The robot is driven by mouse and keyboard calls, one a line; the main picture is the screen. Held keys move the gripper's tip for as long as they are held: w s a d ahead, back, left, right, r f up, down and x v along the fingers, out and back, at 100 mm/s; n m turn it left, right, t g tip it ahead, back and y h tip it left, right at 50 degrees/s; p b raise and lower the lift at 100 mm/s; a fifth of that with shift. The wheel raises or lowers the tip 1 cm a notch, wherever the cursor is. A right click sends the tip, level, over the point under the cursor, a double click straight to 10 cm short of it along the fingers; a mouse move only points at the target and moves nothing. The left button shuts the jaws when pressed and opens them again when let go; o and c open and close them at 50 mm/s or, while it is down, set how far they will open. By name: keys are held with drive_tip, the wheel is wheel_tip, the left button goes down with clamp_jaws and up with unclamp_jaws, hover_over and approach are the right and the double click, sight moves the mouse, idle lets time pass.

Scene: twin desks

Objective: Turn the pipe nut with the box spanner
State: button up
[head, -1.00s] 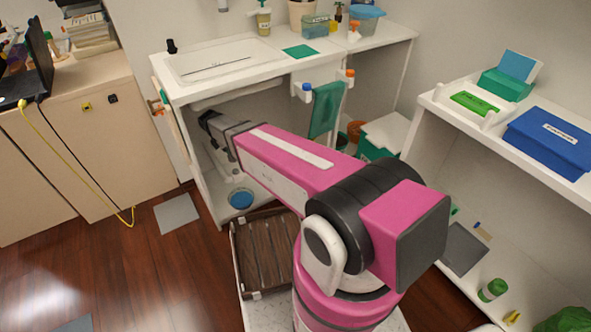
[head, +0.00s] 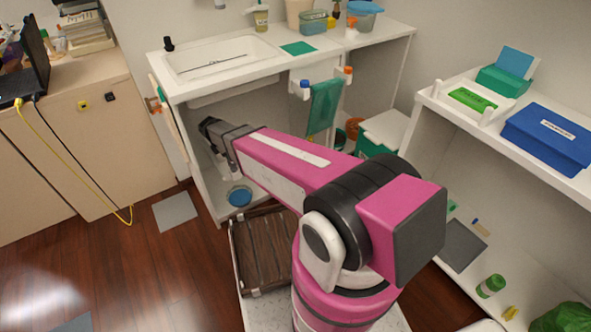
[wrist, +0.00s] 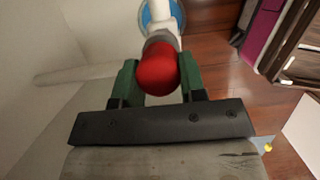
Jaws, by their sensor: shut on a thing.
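In the wrist view, the green fingers of my gripper (wrist: 158,82) are closed on the two sides of a red round-ended piece (wrist: 157,70), which looks like the box spanner's handle. A grey collar (wrist: 160,42) sits directly beyond it, in line with a white pipe (wrist: 163,14). I cannot tell whether the collar belongs to the spanner or is the pipe nut. In the head view my arm reaches into the open cabinet under the sink; its fingers and the spanner are hidden there.
A blue dish (head: 239,195) stands on the cabinet floor below the pipe. The sink counter (head: 222,60) is above my wrist. A green towel (head: 324,106) hangs to the right.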

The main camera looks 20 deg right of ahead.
drive_tip(key=shift+f, duration=0.95)
drive_tip(key=shift+f, duration=1.15)
idle(2.0)
drive_tip(key=o, duration=1.2)
drive_tip(key=shift+c, duration=1.4)
drive_tip(key=shift+r, duration=0.2)
drive_tip(key=shift+r, duration=0.8)
drive_tip(key=shift+r, duration=0.15)
